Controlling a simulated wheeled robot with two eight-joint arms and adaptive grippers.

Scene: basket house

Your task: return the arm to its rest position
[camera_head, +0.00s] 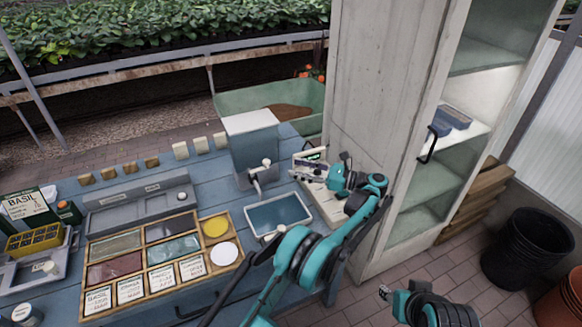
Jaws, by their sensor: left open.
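My left arm, teal and black, reaches up from the bottom middle of the head view and bends towards the cabinet. My left gripper (343,165) is at its far end, open, over the right end of the blue table. It is close to a white device with a small display (308,156); I cannot tell whether they touch. I see nothing held in it.
On the blue table (215,178) are a wooden compartment tray (84,250), a blue tray (278,214) and a grey bin (252,145).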

